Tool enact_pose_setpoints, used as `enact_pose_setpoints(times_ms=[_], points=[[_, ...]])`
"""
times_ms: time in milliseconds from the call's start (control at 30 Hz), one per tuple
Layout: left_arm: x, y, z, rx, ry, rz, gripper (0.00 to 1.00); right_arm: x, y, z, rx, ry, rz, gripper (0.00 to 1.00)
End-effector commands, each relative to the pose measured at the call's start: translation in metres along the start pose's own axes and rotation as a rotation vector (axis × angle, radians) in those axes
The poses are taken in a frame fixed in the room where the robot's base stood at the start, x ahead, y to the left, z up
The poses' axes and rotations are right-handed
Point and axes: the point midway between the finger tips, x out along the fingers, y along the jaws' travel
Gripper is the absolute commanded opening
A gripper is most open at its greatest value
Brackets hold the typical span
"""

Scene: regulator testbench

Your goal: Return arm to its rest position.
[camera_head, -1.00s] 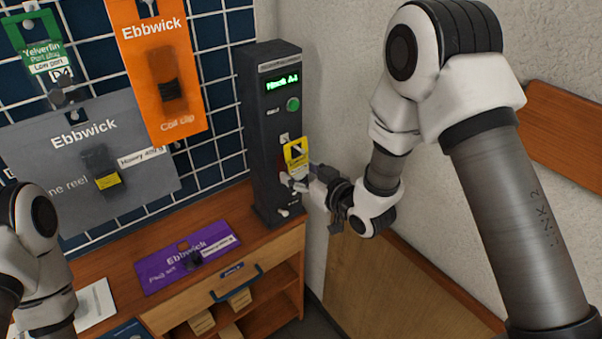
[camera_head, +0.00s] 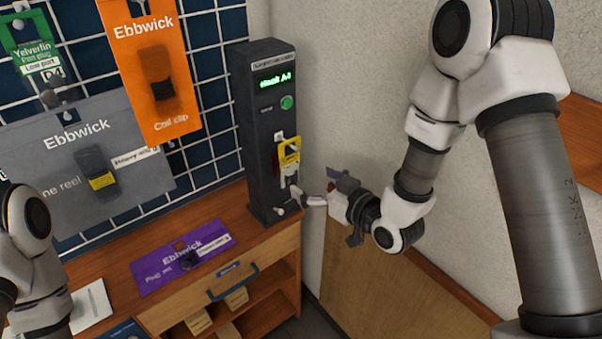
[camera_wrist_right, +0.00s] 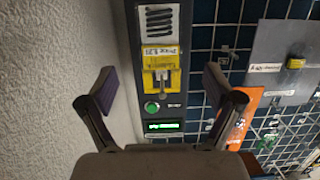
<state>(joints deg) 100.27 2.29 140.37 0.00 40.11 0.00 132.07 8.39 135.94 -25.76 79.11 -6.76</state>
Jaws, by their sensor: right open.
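My right gripper (camera_head: 318,188) is to the right of the dark testbench column (camera_head: 258,130), its fingers spread. It stands apart from the yellow tag (camera_head: 290,150) on the column's front. In the right wrist view the two fingers of the gripper (camera_wrist_right: 159,86) are wide apart with nothing between them. The yellow tag (camera_wrist_right: 160,65) shows beyond them, still on the column. My left arm shows at the left edge, but its gripper is out of view.
A green-lit display (camera_head: 275,80) and a green button (camera_head: 287,102) are on the column. Orange (camera_head: 130,60) and grey (camera_head: 50,170) cards hang on the grid wall. A purple card (camera_head: 215,240) lies on the wooden bench (camera_head: 110,260). A plain wall (camera_head: 340,80) is at right.

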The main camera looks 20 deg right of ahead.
Motion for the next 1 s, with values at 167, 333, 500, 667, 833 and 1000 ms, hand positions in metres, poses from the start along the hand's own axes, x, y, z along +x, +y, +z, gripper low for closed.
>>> enact_pose_setpoints(times_ms=[167, 333, 500, 667, 833, 1000], points=[[0.000, 0.000, 0.000, 0.000, 0.000, 0.000, 0.90, -0.009, -0.001, 0.001, 0.000, 0.000, -0.001, 0.90], [0.001, 0.000, 0.000, 0.000, 0.000, 0.000, 0.90, -0.011, -0.009, 0.049, 0.024, -0.092, -0.015, 0.90], [0.000, 0.000, 0.000, 0.000, 0.000, 0.000, 0.90, -0.045, -0.030, 0.180, 0.089, -0.416, -0.001, 0.90], [0.000, 0.000, 0.000, 0.000, 0.000, 0.000, 0.90, -0.123, -0.048, 0.298, 0.177, -0.853, 0.079, 0.90], [0.000, 0.000, 0.000, 0.000, 0.000, 0.000, 0.90, -0.207, -0.054, 0.351, 0.288, -1.237, 0.228, 0.90], [0.000, 0.000, 0.000, 0.000, 0.000, 0.000, 0.90, -0.229, -0.057, 0.356, 0.345, -1.345, 0.277, 0.90]])
